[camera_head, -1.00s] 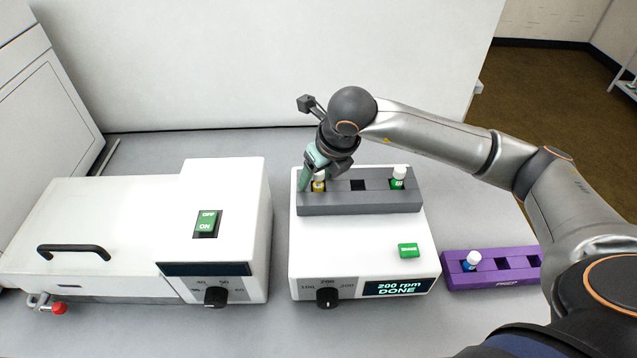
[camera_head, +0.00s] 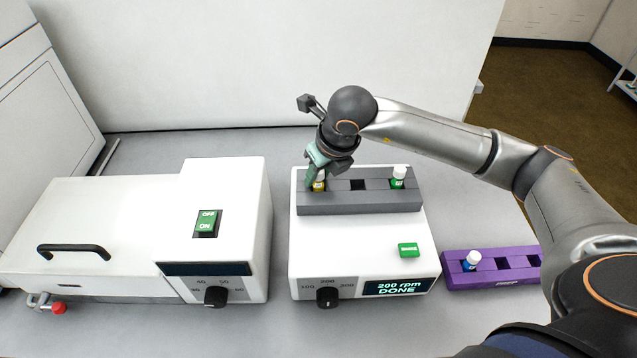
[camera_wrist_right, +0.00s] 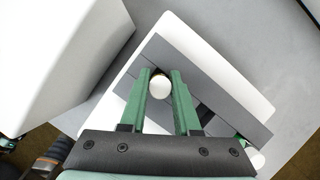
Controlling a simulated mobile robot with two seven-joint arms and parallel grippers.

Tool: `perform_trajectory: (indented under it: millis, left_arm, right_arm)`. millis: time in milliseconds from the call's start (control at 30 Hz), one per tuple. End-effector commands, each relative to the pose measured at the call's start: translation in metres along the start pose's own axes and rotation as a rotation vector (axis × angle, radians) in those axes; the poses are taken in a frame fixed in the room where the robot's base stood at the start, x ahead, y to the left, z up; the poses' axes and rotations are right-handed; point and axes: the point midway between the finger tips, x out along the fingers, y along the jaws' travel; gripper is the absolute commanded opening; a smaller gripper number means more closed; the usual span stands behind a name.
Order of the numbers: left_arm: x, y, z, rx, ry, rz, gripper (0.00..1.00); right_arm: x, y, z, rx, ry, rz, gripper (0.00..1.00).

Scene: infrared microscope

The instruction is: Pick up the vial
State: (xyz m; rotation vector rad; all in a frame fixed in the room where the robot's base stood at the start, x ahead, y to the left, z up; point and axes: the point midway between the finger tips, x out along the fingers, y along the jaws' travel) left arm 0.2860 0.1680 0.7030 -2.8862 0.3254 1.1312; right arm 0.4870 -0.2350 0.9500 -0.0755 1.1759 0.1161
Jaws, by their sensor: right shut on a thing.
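A vial with a yellow body and white cap (camera_head: 319,184) stands in the left slot of the grey rack on the shaker. In the right wrist view its white cap (camera_wrist_right: 159,87) sits between the green fingers. My right gripper (camera_head: 315,173) comes down over it from above and is shut on it. The fingers hide part of the vial in the head view. A second vial, green with a white cap (camera_head: 398,178), stands in the right slot of the same rack (camera_head: 360,203). My left gripper is not in view.
The shaker (camera_head: 350,255) reads "200 rpm DONE". A purple rack (camera_head: 490,281) at the right holds a blue vial (camera_head: 471,260) with a white cap. A white device with an OFF/ON switch (camera_head: 207,223) stands at the left. A white wall rises behind.

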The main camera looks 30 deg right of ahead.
Motion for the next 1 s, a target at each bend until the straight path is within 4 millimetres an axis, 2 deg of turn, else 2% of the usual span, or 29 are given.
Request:
perform_trajectory:
  millis: [267,433,500,567,800,1000]
  left_arm:
    - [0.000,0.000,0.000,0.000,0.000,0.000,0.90]
    - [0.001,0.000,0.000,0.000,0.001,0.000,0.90]
    - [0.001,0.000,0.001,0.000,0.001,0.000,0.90]
    - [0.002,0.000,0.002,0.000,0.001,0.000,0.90]
    - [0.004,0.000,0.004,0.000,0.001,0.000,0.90]
    - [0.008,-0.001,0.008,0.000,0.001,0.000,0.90]
  right_arm:
    - [-0.004,0.000,0.003,0.000,-0.003,0.000,0.00]
    - [-0.021,0.000,0.010,0.000,-0.004,-0.001,0.00]
    - [-0.032,0.000,0.014,0.000,-0.005,-0.001,0.00]
    - [-0.043,0.005,0.009,-0.003,-0.005,0.000,0.00]
    - [-0.100,0.024,-0.005,-0.005,-0.008,0.000,0.00]
    - [-0.131,0.043,-0.033,-0.005,-0.004,-0.001,0.00]
